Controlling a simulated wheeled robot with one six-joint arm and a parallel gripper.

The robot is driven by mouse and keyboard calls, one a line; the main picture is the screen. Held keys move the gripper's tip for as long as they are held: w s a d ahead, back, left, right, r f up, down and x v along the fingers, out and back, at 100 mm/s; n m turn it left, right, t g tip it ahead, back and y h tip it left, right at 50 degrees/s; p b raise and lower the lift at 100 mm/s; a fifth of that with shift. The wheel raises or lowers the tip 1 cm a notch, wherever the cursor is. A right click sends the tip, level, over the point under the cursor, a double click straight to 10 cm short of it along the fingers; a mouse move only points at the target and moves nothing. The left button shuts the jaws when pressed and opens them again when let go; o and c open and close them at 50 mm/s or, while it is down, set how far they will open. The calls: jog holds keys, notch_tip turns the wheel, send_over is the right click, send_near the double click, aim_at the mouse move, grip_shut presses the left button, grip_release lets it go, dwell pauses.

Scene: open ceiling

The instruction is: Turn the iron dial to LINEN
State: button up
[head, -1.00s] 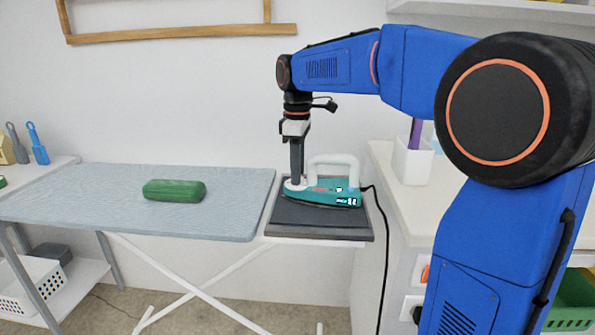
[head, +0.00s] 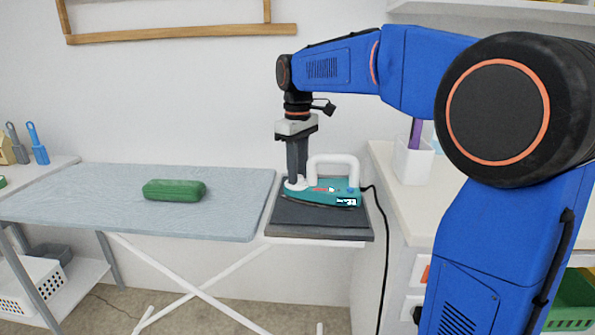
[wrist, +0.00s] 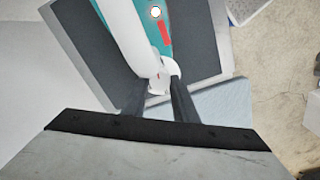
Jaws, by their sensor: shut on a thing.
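The teal iron (head: 322,195) with a white handle (head: 333,160) rests flat on the dark rest pad (head: 320,220) at the right end of the ironing board. My gripper (head: 297,181) points straight down at the iron's left end. In the wrist view, its two fingers (wrist: 160,100) stand either side of a white round part, the dial (wrist: 168,78), and are shut on it. The dial's markings and pointer are too small to read. A small lit display (head: 346,201) shows on the iron's side, also unreadable.
A green rolled bundle (head: 174,190) lies on the grey-blue ironing board (head: 90,195). The iron's black cord (head: 386,240) hangs down on the right. A white cup (head: 413,160) stands on the counter at right.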

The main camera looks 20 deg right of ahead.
jog(key=o, duration=1.1)
notch_tip(320, 180, up, 17)
jog(key=shift+r, duration=0.2)
